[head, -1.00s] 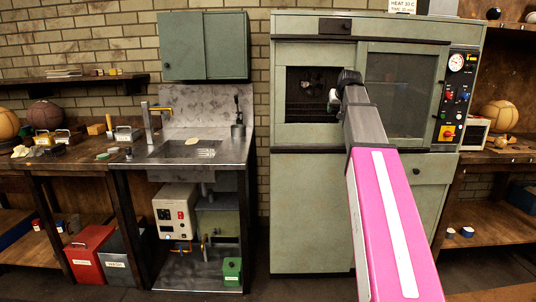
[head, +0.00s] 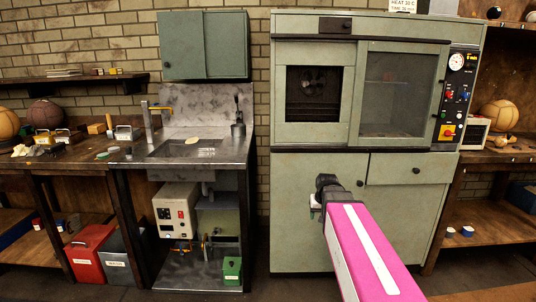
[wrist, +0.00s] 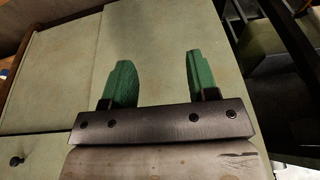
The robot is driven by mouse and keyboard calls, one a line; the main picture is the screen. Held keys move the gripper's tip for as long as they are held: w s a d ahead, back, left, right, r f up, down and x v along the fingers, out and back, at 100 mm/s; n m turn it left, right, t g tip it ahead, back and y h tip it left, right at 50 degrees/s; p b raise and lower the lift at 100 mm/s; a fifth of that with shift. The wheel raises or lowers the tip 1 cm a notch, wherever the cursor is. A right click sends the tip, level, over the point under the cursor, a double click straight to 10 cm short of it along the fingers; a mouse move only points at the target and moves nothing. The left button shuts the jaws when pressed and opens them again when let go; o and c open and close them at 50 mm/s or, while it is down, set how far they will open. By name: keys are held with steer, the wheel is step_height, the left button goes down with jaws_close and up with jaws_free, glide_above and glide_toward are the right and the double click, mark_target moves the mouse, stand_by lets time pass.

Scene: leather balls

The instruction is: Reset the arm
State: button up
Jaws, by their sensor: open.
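My arm, with its pink link, reaches forward in the head view, and its dark wrist end is low in front of the green cabinet's lower doors. My gripper (wrist: 158,82) shows in the wrist view with two green fingers wide apart and nothing between them. Behind the fingers is a pale green cabinet front. In the head view the fingers are mostly hidden by my own wrist.
The green oven cabinet (head: 290,210) stands ahead, with a dark chamber opening (head: 313,92) and a glass door (head: 397,95). A metal sink bench (head: 225,150) is to the left, and a shelf with a basketball (head: 500,116) to the right.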

steer(key=s+a+f+g, duration=0.2)
steer(key=s+f+g, duration=0.1)
steer(key=s+f, duration=0.9)
steer(key=shift+s+a+f, duration=0.2)
steer(key=shift+s+f, duration=0.15)
steer(key=shift+s, duration=0.9)
